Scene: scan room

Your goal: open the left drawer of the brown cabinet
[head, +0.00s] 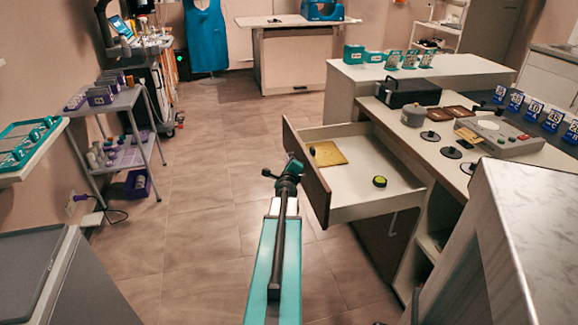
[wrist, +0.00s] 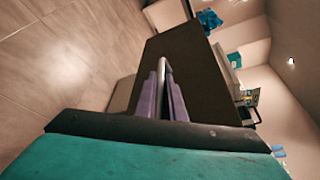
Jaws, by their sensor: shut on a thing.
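The left drawer (head: 375,207) of the cabinet (head: 385,238) stands pulled well out in the head view. It has a dark brown front and white inside walls. In the wrist view the brown drawer front (wrist: 190,60) fills the middle. My gripper (head: 296,166) is at the outer face of this front. In the wrist view its purple-grey fingers (wrist: 166,95) are closed around a slim pale handle (wrist: 164,66). The grip itself is hidden in the head view. A yellow board (head: 328,154) and a round yellow-black item (head: 380,181) lie in the drawer.
The cabinet's counter carries a black case (head: 409,92), a grey device (head: 500,138) and several dark discs. A grey shelf cart (head: 118,127) stands at the left. A grey marbled block (head: 535,230) is close at the right. The tiled floor left of the drawer is clear.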

